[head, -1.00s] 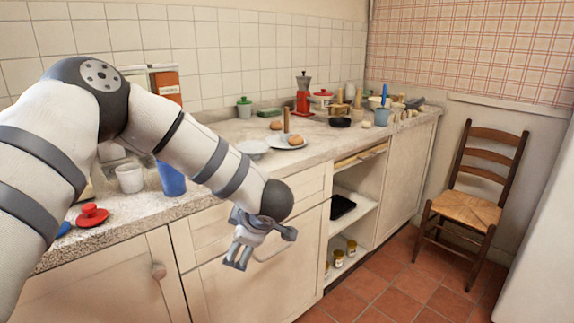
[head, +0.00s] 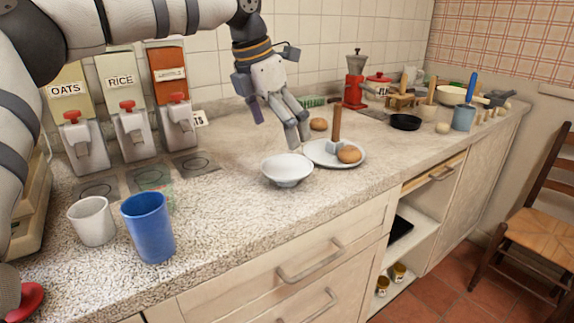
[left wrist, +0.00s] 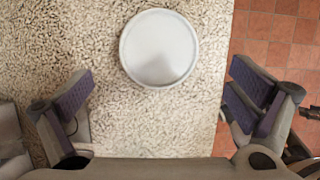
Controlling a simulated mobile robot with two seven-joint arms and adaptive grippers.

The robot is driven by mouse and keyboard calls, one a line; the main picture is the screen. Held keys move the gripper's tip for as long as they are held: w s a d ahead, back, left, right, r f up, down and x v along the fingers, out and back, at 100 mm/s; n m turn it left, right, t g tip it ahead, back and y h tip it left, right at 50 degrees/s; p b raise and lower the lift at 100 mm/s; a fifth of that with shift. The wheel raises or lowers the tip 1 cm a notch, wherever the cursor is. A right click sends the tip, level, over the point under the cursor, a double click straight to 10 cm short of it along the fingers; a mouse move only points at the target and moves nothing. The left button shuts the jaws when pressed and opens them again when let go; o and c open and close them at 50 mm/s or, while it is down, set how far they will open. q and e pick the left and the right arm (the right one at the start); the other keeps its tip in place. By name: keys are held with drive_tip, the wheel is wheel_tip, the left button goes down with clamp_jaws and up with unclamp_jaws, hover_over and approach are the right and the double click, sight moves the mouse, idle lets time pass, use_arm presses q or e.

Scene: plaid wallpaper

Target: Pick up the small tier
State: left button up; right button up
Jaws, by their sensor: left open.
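A shallow white round dish (head: 287,170), which looks like the small tier, sits on the speckled counter near its front edge. In the left wrist view it is a pale disc (left wrist: 159,48) ahead of and between the fingers, not touching them. A white plate (head: 318,158) with an upright wooden post (head: 336,124) and a bun (head: 349,154) stands just behind and right of it. My left gripper (head: 277,128) is open and empty, above the counter behind the dish, fingers pointing down; its spread fingers also show in the left wrist view (left wrist: 163,90). My right gripper is not in view.
A blue cup (head: 148,228) and a white cup (head: 92,221) stand to the left. Food dispensers (head: 130,110) line the wall. Another bun (head: 318,124) lies behind the plate. A black pan (head: 405,122) and blue-grey mug (head: 463,117) are further right.

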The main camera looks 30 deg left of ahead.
sight(286, 167)
use_arm(q)
drive_tip(key=x, duration=0.9)
drive_tip(key=shift+s+a+f, duration=0.1)
drive_tip(key=shift+s+a, duration=0.1)
drive_tip(key=shift+s, duration=0.05)
drive_tip(key=c, duration=1)
